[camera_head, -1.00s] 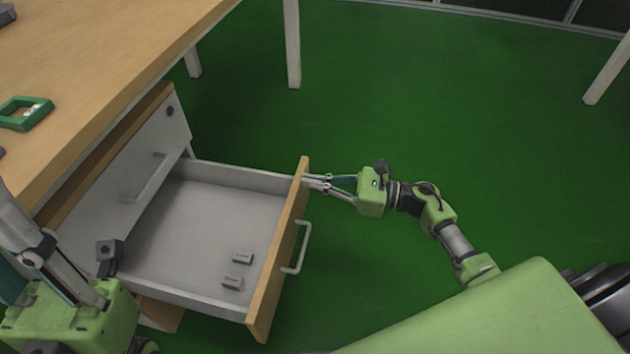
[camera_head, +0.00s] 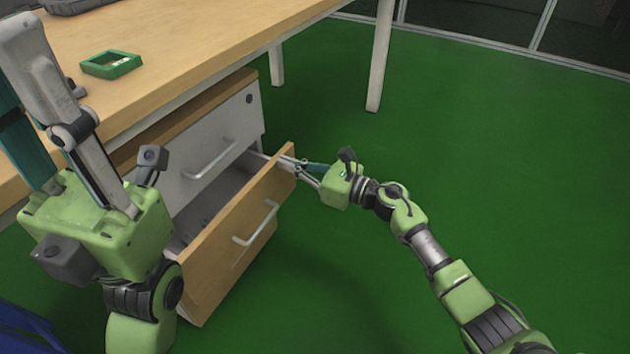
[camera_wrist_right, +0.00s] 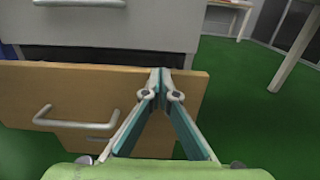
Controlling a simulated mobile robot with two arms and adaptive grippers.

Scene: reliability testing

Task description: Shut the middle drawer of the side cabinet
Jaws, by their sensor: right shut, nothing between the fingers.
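The side cabinet (camera_head: 207,150) stands under the desk. Its middle drawer (camera_head: 235,235) has a wooden front with a pale bar handle (camera_head: 257,224) and is partly open, with part of its grey inside showing. My right gripper (camera_head: 285,160) is shut and empty, its fingertips at the drawer front near the upper far corner. In the right wrist view the closed fingertips (camera_wrist_right: 161,72) meet the drawer front (camera_wrist_right: 80,90) near its top edge, right of the handle; exact contact is hard to tell. My left gripper (camera_head: 55,120) is raised at the left, its fingers spread apart.
The wooden desk (camera_head: 200,50) spans the upper left, with a green frame-like object (camera_head: 111,64) on it. A white desk leg (camera_head: 380,60) stands behind the cabinet. The green floor (camera_head: 480,160) to the right is clear. The closed upper drawer has a handle (camera_head: 209,160).

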